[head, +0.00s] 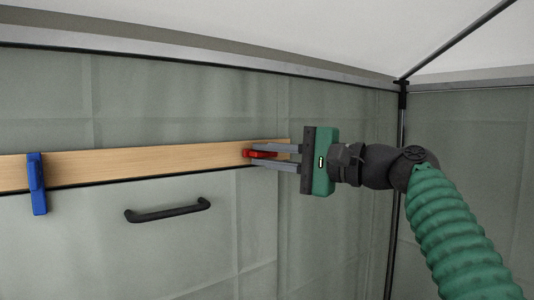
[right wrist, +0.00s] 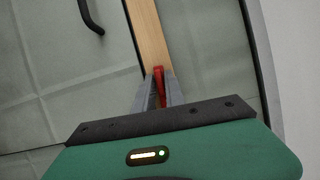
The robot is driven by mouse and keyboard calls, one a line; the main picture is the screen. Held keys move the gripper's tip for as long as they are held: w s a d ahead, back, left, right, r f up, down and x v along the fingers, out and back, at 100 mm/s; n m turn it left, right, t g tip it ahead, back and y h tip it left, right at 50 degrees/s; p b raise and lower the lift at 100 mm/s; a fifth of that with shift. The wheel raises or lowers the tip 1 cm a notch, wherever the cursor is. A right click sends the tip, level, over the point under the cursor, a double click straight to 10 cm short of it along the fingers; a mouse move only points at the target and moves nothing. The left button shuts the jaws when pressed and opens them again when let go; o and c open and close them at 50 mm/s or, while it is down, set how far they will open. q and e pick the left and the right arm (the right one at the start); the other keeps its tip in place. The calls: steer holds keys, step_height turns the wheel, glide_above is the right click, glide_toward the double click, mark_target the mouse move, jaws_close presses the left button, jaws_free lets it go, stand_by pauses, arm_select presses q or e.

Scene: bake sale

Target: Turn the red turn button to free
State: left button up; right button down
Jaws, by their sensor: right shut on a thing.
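The red turn button (head: 262,154) is on the right part of a wooden rail (head: 120,165) in the head view. It lies along the rail there, partly hidden by my fingers. My right gripper (head: 250,158) reaches in from the right with one finger above and one below the button. The right wrist view also shows the red button (right wrist: 158,85) between the two grey fingers of my right gripper (right wrist: 158,82), which is shut on it. My left gripper is not in view.
A blue turn button (head: 37,183) stands upright across the rail at the left, reaching below it. A black handle (head: 168,210) is on the grey panel under the rail. A dark frame pole (head: 398,180) stands at the corner to the right.

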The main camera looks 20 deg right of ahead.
steer(key=shift+f, duration=0.3)
steer(key=c, duration=1.8)
jaws_free()
steer(key=shift+o, duration=1.4)
steer(key=shift+s+r, duration=0.1)
steer(key=shift+r, duration=0.05)
steer(key=b+v, duration=0.4)
steer(key=v, duration=1.3)
steer(key=shift+a, duration=0.1)
